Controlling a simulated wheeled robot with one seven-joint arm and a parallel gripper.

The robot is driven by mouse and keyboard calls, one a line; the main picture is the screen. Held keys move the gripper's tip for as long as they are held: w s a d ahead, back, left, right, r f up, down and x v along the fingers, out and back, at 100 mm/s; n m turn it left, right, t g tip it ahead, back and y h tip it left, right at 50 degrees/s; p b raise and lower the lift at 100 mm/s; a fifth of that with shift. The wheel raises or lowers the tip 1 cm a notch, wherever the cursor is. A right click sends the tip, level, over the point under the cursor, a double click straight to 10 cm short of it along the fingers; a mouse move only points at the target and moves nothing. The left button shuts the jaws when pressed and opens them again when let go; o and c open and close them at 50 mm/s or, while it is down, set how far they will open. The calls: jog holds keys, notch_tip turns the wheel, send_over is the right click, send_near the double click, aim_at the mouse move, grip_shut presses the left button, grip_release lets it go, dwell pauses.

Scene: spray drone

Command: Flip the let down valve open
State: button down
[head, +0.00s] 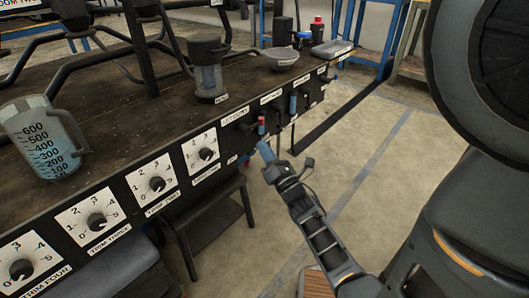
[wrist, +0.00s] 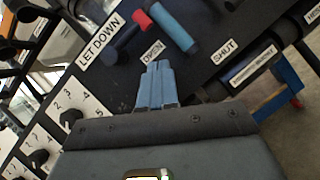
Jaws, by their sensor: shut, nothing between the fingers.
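The let down valve shows in the head view as a small lever (head: 261,125) with a red part and a blue part, on the bench's front panel. In the wrist view its lever (wrist: 172,28) has a red end at left and a blue length slanting down right. The LET DOWN label (wrist: 101,40) is left of it, the OPEN label (wrist: 152,50) below it and the SHUT label (wrist: 223,51) to the right. My gripper (head: 264,148) is just below the lever in the head view. In the wrist view its pale blue fingers (wrist: 157,68) are together and empty, apart from the lever.
Other valves with blue levers (head: 293,104) continue along the panel to the right. Several trim dials (head: 205,154) line the panel to the left. A measuring jug (head: 42,140), a dark cup (head: 208,70) and a bowl (head: 281,60) stand on the bench. Floor before the panel is open.

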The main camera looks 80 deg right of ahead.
jog(key=p+v, duration=0.1)
jog(key=v, duration=0.9)
jog(key=shift+f+p, duration=0.2)
jog(key=shift+p, duration=0.15)
jog(key=shift+s, duration=0.1)
jog(key=w+a+r+m+t+y, duration=0.15)
jog(key=a+m+y, duration=0.35)
jog(key=a, duration=0.6)
jog(key=a+r+m+t+y, duration=0.1)
jog(key=a+r+m+y, duration=0.25)
jog(key=a, duration=0.75)
jog(key=s+a+r+m+g+y, duration=0.1)
jog(key=s+a+r+m+y, duration=0.3)
jog(key=a, duration=0.3)
jog(key=s+a+r+m+g+y, duration=0.1)
jog(key=a+r+m+g+y, duration=0.1)
jog(key=a+r+m+y, duration=0.3)
notch_tip(320, 180, up, 28)
jog(key=a+m+h+p, duration=0.1)
jog(key=p, duration=2.6)
jog(key=shift+s+a+f, duration=0.2)
jog(key=shift+s+a, duration=0.1)
jog(key=shift+a, duration=0.05)
